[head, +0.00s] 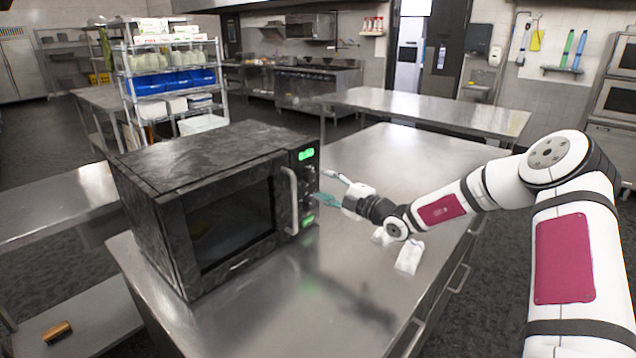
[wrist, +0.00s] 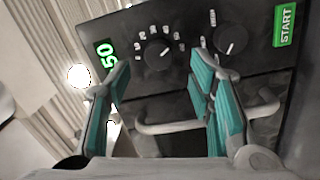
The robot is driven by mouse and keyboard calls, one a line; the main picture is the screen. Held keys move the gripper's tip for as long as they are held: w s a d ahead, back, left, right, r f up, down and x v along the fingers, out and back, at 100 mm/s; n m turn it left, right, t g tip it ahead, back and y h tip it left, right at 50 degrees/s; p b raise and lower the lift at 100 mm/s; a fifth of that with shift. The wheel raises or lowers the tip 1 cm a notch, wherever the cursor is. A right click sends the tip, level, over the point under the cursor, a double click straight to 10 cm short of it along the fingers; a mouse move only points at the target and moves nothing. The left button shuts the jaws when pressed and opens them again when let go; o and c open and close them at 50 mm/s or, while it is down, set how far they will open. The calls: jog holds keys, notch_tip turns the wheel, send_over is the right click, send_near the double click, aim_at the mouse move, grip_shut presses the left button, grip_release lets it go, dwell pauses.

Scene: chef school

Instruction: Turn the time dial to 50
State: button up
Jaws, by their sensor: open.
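The dark microwave (head: 165,235) stands on a steel counter, its door shut and its control panel facing my gripper. Its green display (head: 306,154) is lit and shows 50 in the wrist view (wrist: 106,55). A round black dial (wrist: 157,53) with numbers around it sits beside the display; I take it for the time dial. A second black dial (wrist: 231,41) and a green START button (wrist: 285,25) sit farther along the panel. My gripper (head: 324,188) is open in front of the panel. In the wrist view its teal fingers (wrist: 161,68) are spread apart, with the numbered dial visible between them.
The door handle (head: 292,202) runs beside the panel, close to my gripper; it crosses behind the fingers in the wrist view (wrist: 170,128). The steel counter (head: 250,315) is clear in front of the microwave. A wire shelf rack (head: 135,95) stands behind.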

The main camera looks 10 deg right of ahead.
jog(key=v, duration=0.7)
jog(key=shift+s, duration=0.25)
jog(key=shift+d, duration=0.15)
jog(key=s+a+r+n+g+y, duration=0.1)
jog(key=s+a+r+n+g, duration=0.1)
jog(key=s+a+n+g, duration=0.5)
jog(key=s+a+r+n+g+y, duration=0.1)
jog(key=s+a+r+n+g, duration=0.2)
jog(key=s+a+n, duration=0.8)
jog(key=s+r+n+g+h, duration=0.3)
jog(key=s+n, duration=0.4)
jog(key=n, duration=0.6)
jog(key=s+d+r+n+t+h, duration=0.1)
jog(key=s+d+n+h, duration=0.3)
jog(key=s+n, duration=0.5)
jog(key=s+d+r+n+t+h, duration=0.1)
jog(key=s+d+r+n+h, duration=0.3)
jog(key=s+d+n, duration=0.4)
jog(key=s+n, duration=0.1)
jog(key=n, duration=0.1)
jog(key=shift+s+r+n+h, duration=0.2)
jog(key=shift+s+n+h, duration=0.1)
jog(key=shift+s+h, duration=0.1)
